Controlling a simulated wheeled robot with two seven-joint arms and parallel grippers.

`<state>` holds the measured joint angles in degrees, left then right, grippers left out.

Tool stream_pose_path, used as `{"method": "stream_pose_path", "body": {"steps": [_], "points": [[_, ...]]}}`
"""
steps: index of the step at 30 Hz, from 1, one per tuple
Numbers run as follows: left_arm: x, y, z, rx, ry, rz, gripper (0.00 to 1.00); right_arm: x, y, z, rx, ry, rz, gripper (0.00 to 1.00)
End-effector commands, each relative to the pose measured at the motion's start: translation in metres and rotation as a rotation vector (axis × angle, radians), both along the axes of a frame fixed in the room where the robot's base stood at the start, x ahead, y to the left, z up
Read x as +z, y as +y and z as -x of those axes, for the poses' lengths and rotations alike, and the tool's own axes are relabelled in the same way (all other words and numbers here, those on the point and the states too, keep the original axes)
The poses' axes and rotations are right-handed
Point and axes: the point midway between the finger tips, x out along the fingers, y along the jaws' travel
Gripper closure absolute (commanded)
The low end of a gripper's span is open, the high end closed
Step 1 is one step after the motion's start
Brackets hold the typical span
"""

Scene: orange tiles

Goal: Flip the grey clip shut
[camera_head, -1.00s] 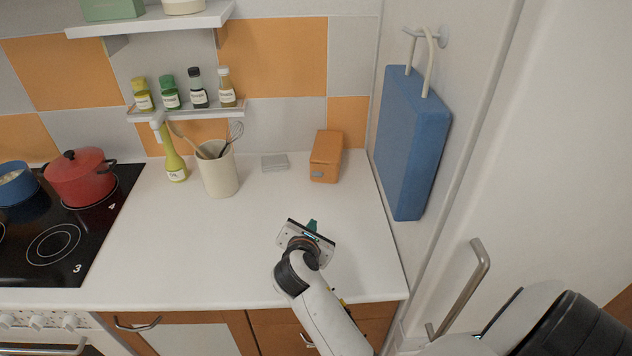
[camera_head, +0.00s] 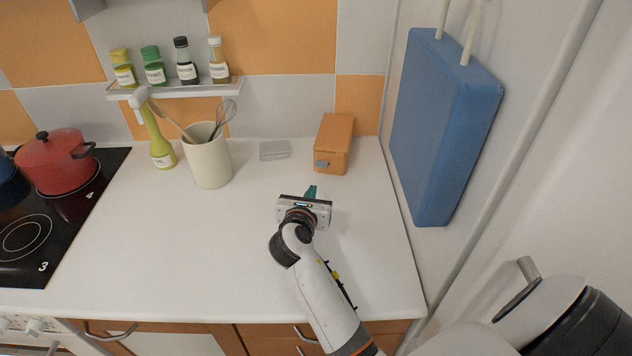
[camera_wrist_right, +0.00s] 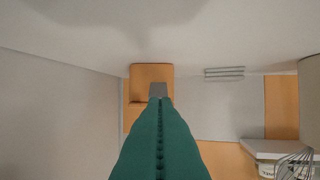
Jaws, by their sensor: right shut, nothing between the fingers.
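An orange box (camera_head: 334,145) stands at the back right of the white counter. A small grey clip (camera_head: 321,163) is on its front face, low and left of the middle. My right gripper (camera_head: 310,190) is in front of the box, apart from it in the head view, with its green fingers shut and empty. In the right wrist view, the shut green fingers (camera_wrist_right: 159,103) point at the grey clip (camera_wrist_right: 158,90) on the orange box (camera_wrist_right: 150,71). The fingertips overlap the clip's edge there; I cannot tell whether they touch it. My left gripper is out of view.
A cream utensil pot (camera_head: 208,160) and an oil bottle (camera_head: 160,145) stand farther left. The counter's middle is clear.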

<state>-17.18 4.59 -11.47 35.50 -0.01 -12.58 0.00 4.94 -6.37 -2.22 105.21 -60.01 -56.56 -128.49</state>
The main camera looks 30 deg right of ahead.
Motion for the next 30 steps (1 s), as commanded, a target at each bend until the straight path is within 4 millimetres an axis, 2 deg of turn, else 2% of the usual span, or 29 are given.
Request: {"method": "stream_pose_path", "body": {"steps": [15,21,30], "points": [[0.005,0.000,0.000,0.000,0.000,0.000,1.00,-0.022,-0.055,-0.057,-0.001,0.000,0.000,1.00],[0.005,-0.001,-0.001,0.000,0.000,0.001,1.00,-0.026,-0.063,-0.066,0.000,-0.001,-0.001,1.00],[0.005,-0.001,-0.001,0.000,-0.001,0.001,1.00,-0.026,-0.064,-0.066,0.000,-0.001,-0.001,1.00]]}}
